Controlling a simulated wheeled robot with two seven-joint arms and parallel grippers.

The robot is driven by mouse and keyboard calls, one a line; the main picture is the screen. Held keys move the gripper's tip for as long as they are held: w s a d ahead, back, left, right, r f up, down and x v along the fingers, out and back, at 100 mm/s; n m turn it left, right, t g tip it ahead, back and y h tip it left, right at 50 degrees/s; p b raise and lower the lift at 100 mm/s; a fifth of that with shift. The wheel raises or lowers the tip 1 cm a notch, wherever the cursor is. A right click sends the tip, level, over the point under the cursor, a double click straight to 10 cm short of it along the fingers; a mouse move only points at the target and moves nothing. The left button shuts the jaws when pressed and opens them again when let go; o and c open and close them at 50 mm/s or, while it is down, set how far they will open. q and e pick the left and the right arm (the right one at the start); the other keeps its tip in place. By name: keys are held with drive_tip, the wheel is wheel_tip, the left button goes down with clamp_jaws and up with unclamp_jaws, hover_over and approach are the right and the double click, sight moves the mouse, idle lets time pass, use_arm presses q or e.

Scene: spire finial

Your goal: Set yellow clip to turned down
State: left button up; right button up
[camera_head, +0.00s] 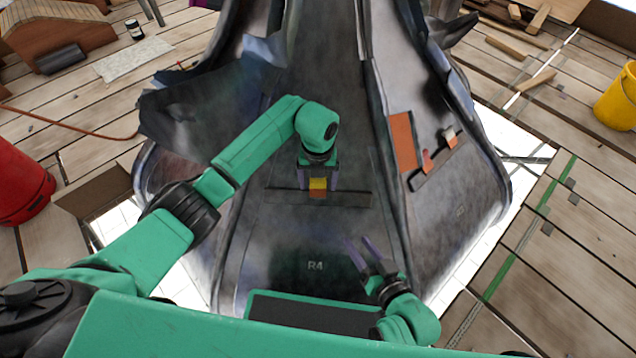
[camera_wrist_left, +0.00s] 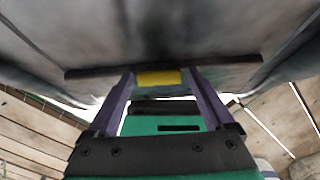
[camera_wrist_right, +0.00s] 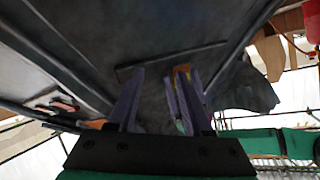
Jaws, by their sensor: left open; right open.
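The yellow clip (camera_head: 317,184) sits at a dark horizontal strip (camera_head: 350,198) on the grey spire face marked R4. A small orange patch shows just below its yellow part. My left gripper (camera_head: 318,180) is open, with its fingers on either side of the clip. The left wrist view shows the yellow clip (camera_wrist_left: 158,78) between the spread fingertips (camera_wrist_left: 160,74); I cannot tell whether they touch it. Which way the clip is turned is unclear. My right gripper (camera_head: 360,242) is open and empty, below and to the right of the clip, apart from it.
On the right face are an orange panel (camera_head: 404,142), a red clip (camera_head: 427,160) and a pale clip (camera_head: 449,137). Torn grey sheet (camera_head: 205,110) juts out at left, near my left arm. A red bucket (camera_head: 20,185) and yellow bucket (camera_head: 617,97) stand on the planks.

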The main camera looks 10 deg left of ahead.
use_arm(q)
clamp_jaws()
drive_tip(key=shift+w+f+g+b, duration=0.2)
drive_tip(key=shift+g+b, duration=0.1)
drive_tip(key=shift+b, duration=0.2)
drive_tip(key=g+b, duration=0.1)
drive_tip(key=b, duration=0.2)
drive_tip(key=shift+w+f+g, duration=0.3)
drive_tip(key=shift+f+g, duration=0.05)
drive_tip(key=shift+g, duration=0.05)
drive_tip(key=shift+r, duration=0.25)
unclamp_jaws()
use_arm(e)
drive_tip(key=w, duration=0.1)
drive_tip(key=w+f+t, duration=0.1)
drive_tip(key=shift+w+f+t, duration=0.25)
drive_tip(key=shift+w+t, duration=0.15)
use_arm(q)
drive_tip(key=shift+w+r, duration=0.1)
drive_tip(key=shift+r, duration=0.05)
